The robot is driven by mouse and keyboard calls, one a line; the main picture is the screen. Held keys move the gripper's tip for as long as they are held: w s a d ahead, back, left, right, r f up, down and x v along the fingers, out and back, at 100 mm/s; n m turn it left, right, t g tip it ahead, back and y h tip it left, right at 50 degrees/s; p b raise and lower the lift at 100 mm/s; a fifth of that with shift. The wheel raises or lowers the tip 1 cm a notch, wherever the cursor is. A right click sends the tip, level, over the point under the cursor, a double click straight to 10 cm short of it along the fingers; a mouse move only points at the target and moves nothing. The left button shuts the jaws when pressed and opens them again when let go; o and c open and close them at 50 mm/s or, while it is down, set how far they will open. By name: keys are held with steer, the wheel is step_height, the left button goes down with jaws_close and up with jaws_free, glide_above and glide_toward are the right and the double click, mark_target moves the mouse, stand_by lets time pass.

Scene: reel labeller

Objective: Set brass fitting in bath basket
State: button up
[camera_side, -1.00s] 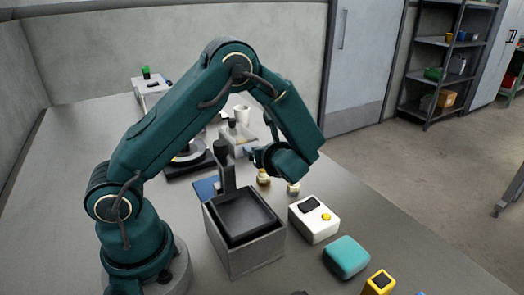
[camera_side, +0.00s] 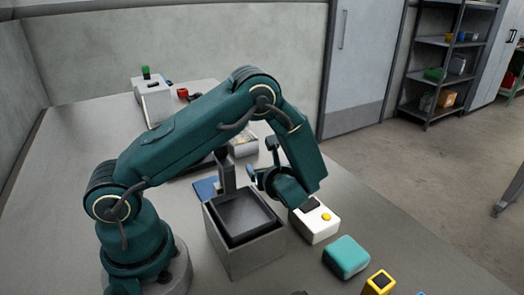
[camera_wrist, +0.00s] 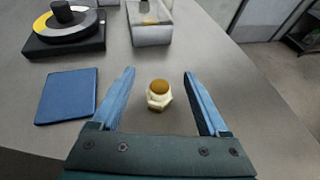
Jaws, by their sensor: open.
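The brass fitting (camera_wrist: 158,96), a pale hex body with a golden-brown round top, stands upright on the table in the wrist view. My gripper (camera_wrist: 159,73) is open, its two blue fingers on either side of the fitting with clear gaps, not touching it. In the side view my gripper (camera_side: 258,179) is low over the table, beyond the basket, and hides the fitting. The bath basket appears to be the dark open basket (camera_side: 240,214) seated in a grey square tank (camera_side: 247,258), with a dark upright behind it. The basket looks empty.
A teal block (camera_side: 346,257) and a yellow block (camera_side: 379,282) lie nearer the camera.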

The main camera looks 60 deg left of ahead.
step_height(320, 180, down, 2)
steer(key=shift+f, duration=0.25)
steer(key=shift+x, duration=1.45)
steer(key=shift+r, duration=0.1)
steer(key=shift+c, duration=0.3)
jaws_close()
steer(key=shift+r, duration=0.1)
